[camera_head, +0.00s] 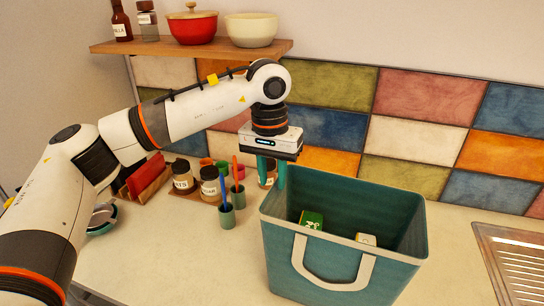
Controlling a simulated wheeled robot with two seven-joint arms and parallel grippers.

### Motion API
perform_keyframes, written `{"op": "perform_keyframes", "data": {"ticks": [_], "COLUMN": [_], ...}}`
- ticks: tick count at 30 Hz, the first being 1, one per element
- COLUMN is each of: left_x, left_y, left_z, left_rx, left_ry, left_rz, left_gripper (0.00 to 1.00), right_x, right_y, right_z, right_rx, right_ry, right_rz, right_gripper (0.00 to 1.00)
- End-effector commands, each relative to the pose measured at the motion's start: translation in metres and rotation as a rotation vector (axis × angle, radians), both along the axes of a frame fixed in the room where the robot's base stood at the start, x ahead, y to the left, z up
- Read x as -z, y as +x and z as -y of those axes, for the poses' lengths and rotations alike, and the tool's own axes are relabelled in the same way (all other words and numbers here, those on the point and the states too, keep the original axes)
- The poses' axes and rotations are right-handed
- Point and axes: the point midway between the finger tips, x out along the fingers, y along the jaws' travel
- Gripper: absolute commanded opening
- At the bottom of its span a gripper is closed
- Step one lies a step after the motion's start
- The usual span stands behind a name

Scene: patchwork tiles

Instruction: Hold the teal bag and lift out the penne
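The teal bag (279,235) stands open on the counter, with a pale handle on its front side. Inside it, low down, are a green package (311,220) and a pale package with some yellow (366,239). I cannot read either label, so I cannot tell which is the penne. My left gripper (271,172) points down at the bag's back left corner. Its two fingers are apart, with a small jar showing between them. The right finger is close to the bag's rim; I cannot tell whether it touches. My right gripper is not in view.
Left of the bag stand labelled jars (209,186) and green cups with a blue and a red utensil (227,215). A wooden shelf (190,46) with bowls and bottles hangs above. A metal drainboard (515,262) lies at right. The counter right of the bag is clear.

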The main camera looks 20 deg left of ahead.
Motion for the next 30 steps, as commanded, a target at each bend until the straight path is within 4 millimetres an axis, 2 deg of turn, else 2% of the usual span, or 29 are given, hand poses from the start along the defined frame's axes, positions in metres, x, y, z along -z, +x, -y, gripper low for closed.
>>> {"op": "perform_keyframes", "data": {"ticks": [3, 10, 15, 23, 29, 30], "left_x": [0.025, 0.056, 0.065, 0.066, 0.066, 0.066], "left_y": [-0.001, 0.0, 0.0, 0.0, 0.0, 0.0], "left_z": [0.001, 0.003, 0.003, 0.003, 0.003, 0.003], "left_rx": [-0.001, -0.002, -0.002, -0.002, -0.002, -0.003], "left_ry": [-0.001, -0.002, -0.002, -0.002, -0.002, -0.002], "left_rz": [-0.003, -0.001, 0.0, 0.001, 0.0, 0.0], "left_gripper": [0.29, 0.29, 0.29, 0.29, 0.0, 0.0], "right_x": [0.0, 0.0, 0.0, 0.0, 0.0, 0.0], "right_y": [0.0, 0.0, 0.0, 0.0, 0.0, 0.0], "right_z": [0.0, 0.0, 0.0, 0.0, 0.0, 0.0], "right_rx": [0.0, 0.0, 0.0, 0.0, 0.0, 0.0], "right_ry": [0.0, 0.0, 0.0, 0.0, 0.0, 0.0], "right_rz": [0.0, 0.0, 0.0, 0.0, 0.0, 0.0], "right_gripper": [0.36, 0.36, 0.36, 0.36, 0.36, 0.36]}}
